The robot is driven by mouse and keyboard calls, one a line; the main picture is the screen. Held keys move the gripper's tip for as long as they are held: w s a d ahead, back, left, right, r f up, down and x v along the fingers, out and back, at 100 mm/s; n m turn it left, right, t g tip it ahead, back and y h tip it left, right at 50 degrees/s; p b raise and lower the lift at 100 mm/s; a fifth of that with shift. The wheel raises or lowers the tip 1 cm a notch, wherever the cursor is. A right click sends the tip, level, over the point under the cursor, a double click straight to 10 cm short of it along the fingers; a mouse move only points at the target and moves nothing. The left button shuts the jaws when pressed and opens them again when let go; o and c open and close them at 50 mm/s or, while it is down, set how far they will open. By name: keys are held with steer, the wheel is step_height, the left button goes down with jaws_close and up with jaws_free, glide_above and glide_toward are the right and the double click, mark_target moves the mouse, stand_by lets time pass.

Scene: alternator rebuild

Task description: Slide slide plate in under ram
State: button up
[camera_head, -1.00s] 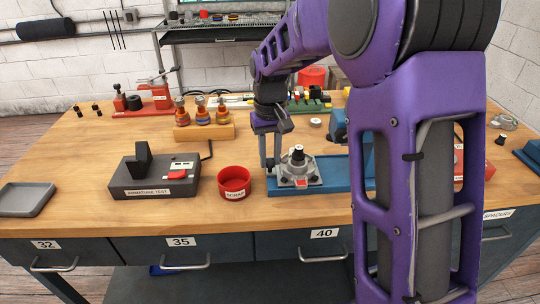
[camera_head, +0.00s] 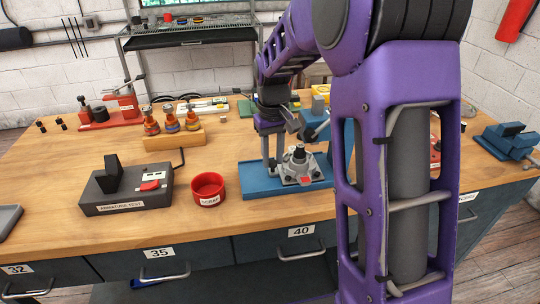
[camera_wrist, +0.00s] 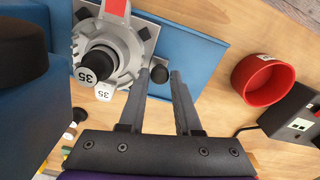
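The grey slide plate (camera_head: 289,183), with a red tab at its front, lies on the blue press base (camera_head: 258,188). A grey finned housing (camera_head: 299,164) with a dark upright shaft sits on it. The plate (camera_wrist: 152,32) and housing (camera_wrist: 128,60) also show in the wrist view, with white "35" labels. The blue press body stands behind; a thick dark cylinder (camera_wrist: 22,50) at the wrist view's left may be the ram. My gripper (camera_head: 269,165) points down just left of the plate. Contact with the plate is unclear.
A red scrap bowl (camera_head: 208,188) and the armature tester (camera_head: 127,190) stand left of the press. A wooden block (camera_head: 174,138) with several rotors is behind them. My arm hides the bench to the right of the press. A blue vise (camera_head: 508,142) stands far right.

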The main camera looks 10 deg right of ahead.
steer(key=o, duration=0.3)
steer(key=shift+o, duration=0.2)
step_height(320, 180, up, 17)
steer(key=p, duration=0.3)
steer(key=shift+r, duration=0.2)
